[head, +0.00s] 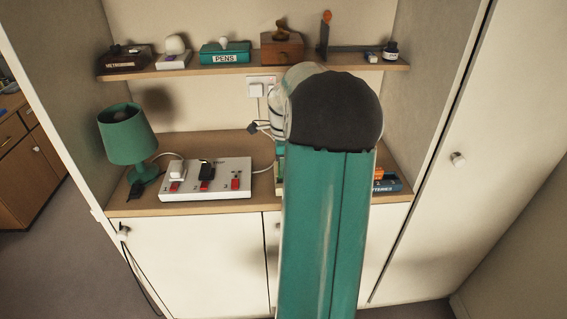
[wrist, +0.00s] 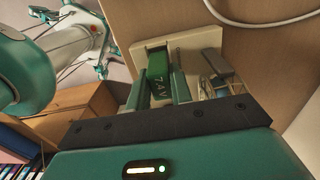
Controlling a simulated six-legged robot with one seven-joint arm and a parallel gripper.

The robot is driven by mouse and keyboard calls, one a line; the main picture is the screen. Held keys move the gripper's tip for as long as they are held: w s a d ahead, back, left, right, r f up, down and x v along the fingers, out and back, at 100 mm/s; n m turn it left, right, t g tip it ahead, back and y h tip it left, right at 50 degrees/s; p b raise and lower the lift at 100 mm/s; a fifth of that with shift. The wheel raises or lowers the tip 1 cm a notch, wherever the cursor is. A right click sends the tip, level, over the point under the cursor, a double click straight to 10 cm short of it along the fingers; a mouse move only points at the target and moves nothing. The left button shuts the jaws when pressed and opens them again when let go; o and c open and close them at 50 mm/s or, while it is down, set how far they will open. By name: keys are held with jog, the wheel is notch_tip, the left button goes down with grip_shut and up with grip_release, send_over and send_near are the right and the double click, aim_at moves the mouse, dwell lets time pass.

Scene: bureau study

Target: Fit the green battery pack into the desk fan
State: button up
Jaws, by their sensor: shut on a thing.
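The green battery pack (wrist: 160,78), marked 7.4V, sits between the two fingers of my gripper (wrist: 159,88) in the wrist view. My gripper is shut on it. Its far end is at a dark recess in a cream block (wrist: 205,40), which looks like the base of the desk fan. I cannot tell how far the pack is inside the recess. A grey flap-like piece (wrist: 214,58) is beside the recess on the right. In the head view my arm hides the gripper, the pack and most of the fan.
On the desk are a green lamp (head: 126,135), a white power strip (head: 220,187) with plugs and red switches, and a blue batteries tray (head: 391,186) right of my arm. The shelf (head: 235,66) above holds several small items. A white cable (wrist: 262,22) lies near the cream block.

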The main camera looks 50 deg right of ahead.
jog(key=shift+f, duration=1.2)
dwell(0.3)
jog(key=o, duration=1.2)
jog(key=shift+s+f, duration=0.1)
jog(key=shift+r, duration=3.6)
